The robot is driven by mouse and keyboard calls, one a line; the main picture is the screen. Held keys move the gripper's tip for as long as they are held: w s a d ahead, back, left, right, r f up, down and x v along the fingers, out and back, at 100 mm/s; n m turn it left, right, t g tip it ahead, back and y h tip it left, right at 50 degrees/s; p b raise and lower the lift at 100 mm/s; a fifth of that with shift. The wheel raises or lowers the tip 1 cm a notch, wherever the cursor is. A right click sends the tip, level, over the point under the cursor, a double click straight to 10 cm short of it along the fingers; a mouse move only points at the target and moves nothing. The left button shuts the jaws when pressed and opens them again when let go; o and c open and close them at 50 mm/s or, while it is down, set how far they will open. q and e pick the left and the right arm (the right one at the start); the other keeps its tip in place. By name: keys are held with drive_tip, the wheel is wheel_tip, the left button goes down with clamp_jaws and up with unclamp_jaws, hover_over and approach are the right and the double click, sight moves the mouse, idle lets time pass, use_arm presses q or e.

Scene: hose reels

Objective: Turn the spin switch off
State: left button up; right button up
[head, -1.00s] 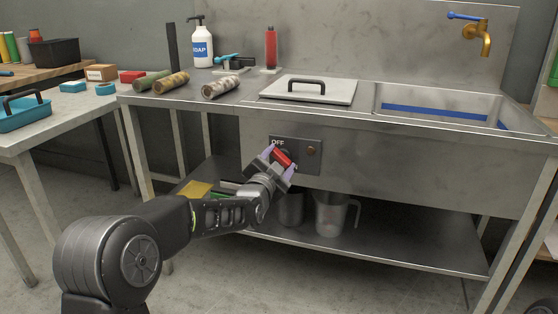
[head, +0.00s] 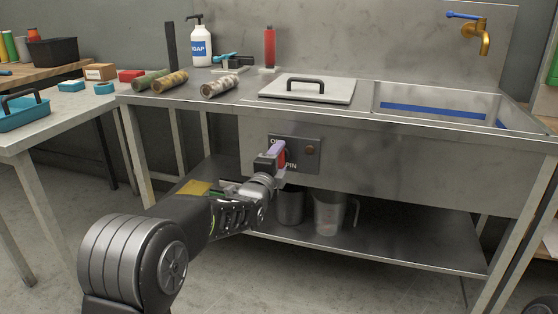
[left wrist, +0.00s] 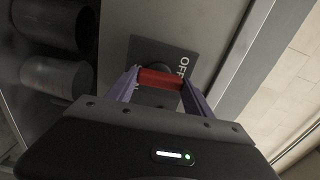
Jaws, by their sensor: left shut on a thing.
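The spin switch has a red handle (head: 282,158) on a dark panel (head: 299,146) on the front of the steel sink unit. My left gripper (head: 276,157) is shut on the red handle, which stands about upright in the head view. In the left wrist view the red handle (left wrist: 160,79) lies across between the two purple fingers. The word OFF shows on the panel (left wrist: 150,50) there, beside the handle. In the head view the gripper hides part of OFF and the start of SPIN. My right gripper is not in view.
A dull red round part (head: 310,150) sits right of the switch on the panel. The counter (head: 190,100) overhangs above. A side table (head: 60,130) stands at left.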

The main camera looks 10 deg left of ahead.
use_arm(q)
drive_tip(key=shift+f+m, duration=0.1)
drive_tip(key=shift+m, duration=0.3)
drive_tip(key=o, duration=1.4)
drive_tip(key=shift+c, duration=0.2)
drive_tip(key=shift+s, duration=0.65)
drive_tip(key=s+p, duration=0.1)
drive_tip(key=s, duration=0.5)
drive_tip(key=shift+s+a+p, duration=0.2)
drive_tip(key=shift+s+p, duration=0.05)
drive_tip(key=shift+p, duration=0.15)
